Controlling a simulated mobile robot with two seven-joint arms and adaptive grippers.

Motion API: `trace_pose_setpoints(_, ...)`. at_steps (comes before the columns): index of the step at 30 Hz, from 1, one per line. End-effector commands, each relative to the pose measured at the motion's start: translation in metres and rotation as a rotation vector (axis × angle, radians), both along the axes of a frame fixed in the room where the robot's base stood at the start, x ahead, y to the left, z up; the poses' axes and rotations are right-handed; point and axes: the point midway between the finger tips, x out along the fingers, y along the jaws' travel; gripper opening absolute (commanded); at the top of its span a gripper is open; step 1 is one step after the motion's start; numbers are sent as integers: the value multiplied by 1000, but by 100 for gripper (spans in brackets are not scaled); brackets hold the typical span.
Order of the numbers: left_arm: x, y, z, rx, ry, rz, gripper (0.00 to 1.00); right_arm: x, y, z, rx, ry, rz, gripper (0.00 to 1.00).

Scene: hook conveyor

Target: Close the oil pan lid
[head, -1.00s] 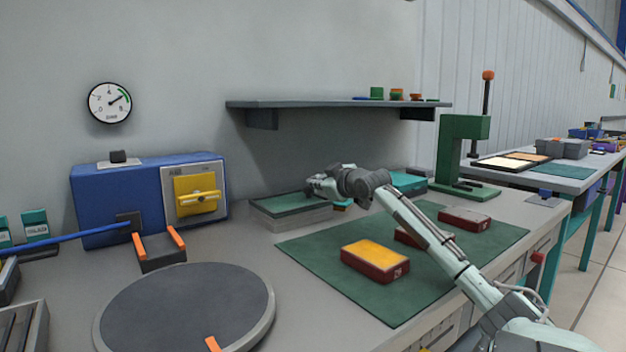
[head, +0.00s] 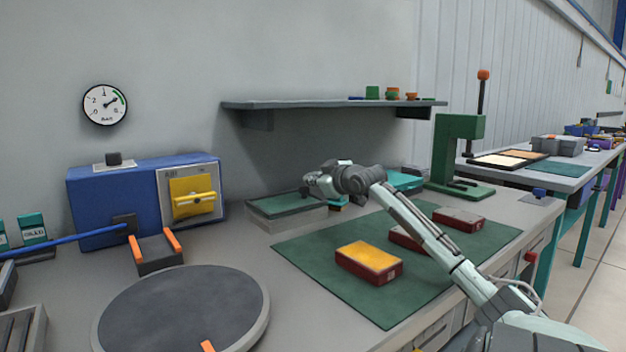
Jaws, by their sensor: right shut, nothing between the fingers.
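A low grey rectangular pan (head: 287,221) with a flat dark-green top (head: 283,203) stands against the wall side of the bench. It looks like the oil pan with its lid lying level on it, but I cannot tell whether the lid is fully down. My right gripper (head: 308,184) is shut and empty, at the pan's back right part. I cannot tell whether it touches the lid. My right wrist hides the pan's back right corner. My left gripper is not in view.
A green mat (head: 330,280) holds a red box with yellow contents (head: 369,262) and red boxes, partly behind my forearm. A blue machine (head: 115,205) and round turntable (head: 180,310) are left, a green press (head: 455,155) right. A shelf (head: 330,104) hangs above.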

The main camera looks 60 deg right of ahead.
Motion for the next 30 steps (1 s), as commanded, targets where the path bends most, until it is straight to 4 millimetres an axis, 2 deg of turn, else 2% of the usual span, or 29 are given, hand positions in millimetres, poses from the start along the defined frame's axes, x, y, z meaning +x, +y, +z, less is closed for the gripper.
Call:
trace_pose_setpoints(2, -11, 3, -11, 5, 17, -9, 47, 2, 1, 9, -1, -2, 0, 0)
trace_pose_setpoints(6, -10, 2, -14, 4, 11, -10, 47, 6, 3, 32, -6, -9, 1, 0)
trace_pose_setpoints(8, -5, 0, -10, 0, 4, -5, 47, -2, 6, 28, -1, -6, 2, 0)
trace_pose_setpoints(21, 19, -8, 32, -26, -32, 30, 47, -74, 28, 49, -4, -9, 1, 0)
trace_pose_setpoints(30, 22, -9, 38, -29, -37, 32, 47, -87, 33, 53, -4, -7, 1, 0)
